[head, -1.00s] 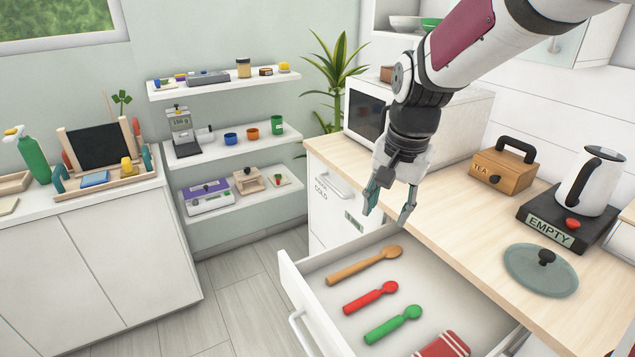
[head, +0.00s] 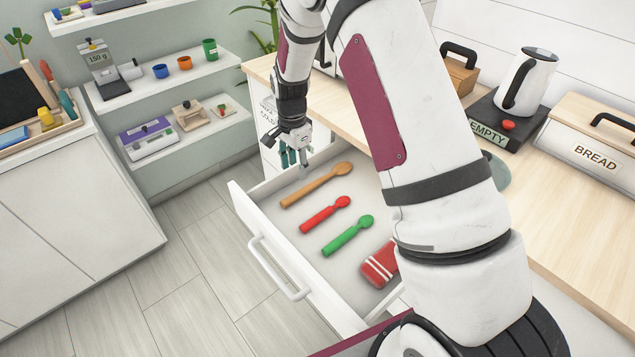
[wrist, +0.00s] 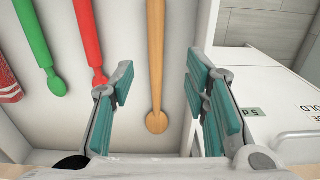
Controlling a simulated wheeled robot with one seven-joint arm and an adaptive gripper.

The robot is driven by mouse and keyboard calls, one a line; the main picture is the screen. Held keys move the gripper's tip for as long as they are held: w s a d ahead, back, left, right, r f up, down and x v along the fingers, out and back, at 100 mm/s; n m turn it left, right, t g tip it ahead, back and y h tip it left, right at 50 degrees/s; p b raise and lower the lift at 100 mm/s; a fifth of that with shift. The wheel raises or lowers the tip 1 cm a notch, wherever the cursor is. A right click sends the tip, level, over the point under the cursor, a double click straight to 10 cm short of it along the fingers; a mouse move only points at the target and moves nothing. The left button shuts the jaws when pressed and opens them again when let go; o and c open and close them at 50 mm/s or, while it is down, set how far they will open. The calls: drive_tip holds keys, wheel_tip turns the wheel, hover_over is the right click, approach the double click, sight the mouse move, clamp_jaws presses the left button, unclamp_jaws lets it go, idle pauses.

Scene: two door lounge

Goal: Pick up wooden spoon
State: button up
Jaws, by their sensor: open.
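The wooden spoon (head: 317,185) lies flat in the open white drawer (head: 245,205), nearest its far left side. In the wrist view the wooden spoon (wrist: 156,60) runs from the top edge down to its round bowl, between the lines of my two fingers. My gripper (head: 293,158) is open and empty, pointing down over the drawer's back corner near the spoon's bowl end. In the wrist view my gripper (wrist: 160,100) has its teal pads apart on both sides of the spoon, which appears below them and apart from them.
A red spoon (head: 325,214), a green spoon (head: 347,236) and a red striped cloth (head: 379,266) lie in the same drawer. The drawer's side wall (wrist: 205,70) is close to one finger. The wooden counter (head: 560,215) stands beside the drawer.

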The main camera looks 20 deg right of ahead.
drive_tip(key=b, duration=0.1)
hover_over(298, 193)
drive_tip(key=f, duration=0.2)
drive_tip(key=w+f, duration=0.1)
drive_tip(key=f, duration=0.1)
drive_tip(key=shift+d+f, duration=0.15)
drive_tip(key=shift+f, duration=0.15)
drive_tip(key=shift+s+a+f+b, duration=0.1)
drive_tip(key=shift+s+f+b, duration=0.1)
drive_tip(key=shift+f, duration=0.7)
drive_tip(key=shift+s+a+f+b, duration=0.1)
drive_tip(key=shift+f+b, duration=0.05)
drive_tip(key=shift+f, duration=0.7)
drive_tip(key=shift+s+f+b, duration=0.15)
drive_tip(key=shift+f+b, duration=0.05)
drive_tip(key=shift+f, duration=0.7)
drive_tip(key=shift+c, duration=0.2)
clamp_jaws()
